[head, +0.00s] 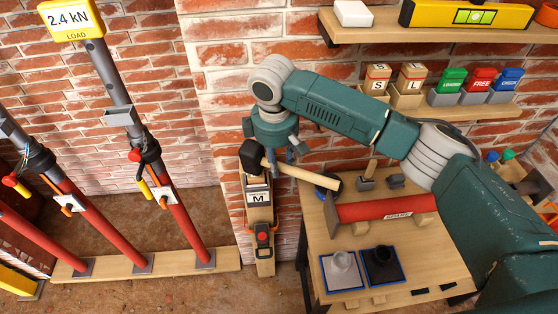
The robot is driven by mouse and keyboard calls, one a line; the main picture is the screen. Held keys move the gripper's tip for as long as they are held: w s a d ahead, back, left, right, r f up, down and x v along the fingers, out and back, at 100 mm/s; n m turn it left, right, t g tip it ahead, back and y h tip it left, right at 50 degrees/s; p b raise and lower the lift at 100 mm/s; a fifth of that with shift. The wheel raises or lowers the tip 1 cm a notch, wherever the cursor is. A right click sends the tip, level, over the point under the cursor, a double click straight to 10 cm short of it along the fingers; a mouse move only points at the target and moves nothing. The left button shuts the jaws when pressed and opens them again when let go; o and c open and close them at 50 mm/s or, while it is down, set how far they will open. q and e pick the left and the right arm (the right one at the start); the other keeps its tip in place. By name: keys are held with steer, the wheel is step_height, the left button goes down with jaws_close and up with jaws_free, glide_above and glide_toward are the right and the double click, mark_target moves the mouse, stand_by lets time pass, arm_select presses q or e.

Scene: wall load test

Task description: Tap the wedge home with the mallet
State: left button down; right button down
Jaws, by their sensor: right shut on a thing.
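My right gripper (284,154) is shut on the mallet's light wooden handle (300,171). The handle slants down to the right from the grip. The mallet's black head (252,157) hangs just above the top of the wooden wedge marked M (258,198). I cannot tell whether the head touches it. The wedge stands upright in a narrow wooden fixture (265,268) by the brick wall corner, with an orange and black device (262,236) below the label. The wedge's upper end is partly hidden by the mallet. My left gripper is not in view.
Red slanted props (184,225) stand on a plank at left, under a yellow "2.4 kN" load sign (70,17). A bench (325,245) at right holds a red "SPARE" tube (385,207). Shelves above hold S and L blocks (377,78) and a yellow level (470,14).

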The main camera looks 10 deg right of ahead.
step_height(320, 180, down, 2)
steer(key=shift+f+b, duration=0.15)
steer(key=shift+b, duration=0.15)
steer(key=shift+r+p, duration=0.45)
steer(key=shift+r, duration=1.05)
steer(key=shift+r, duration=3)
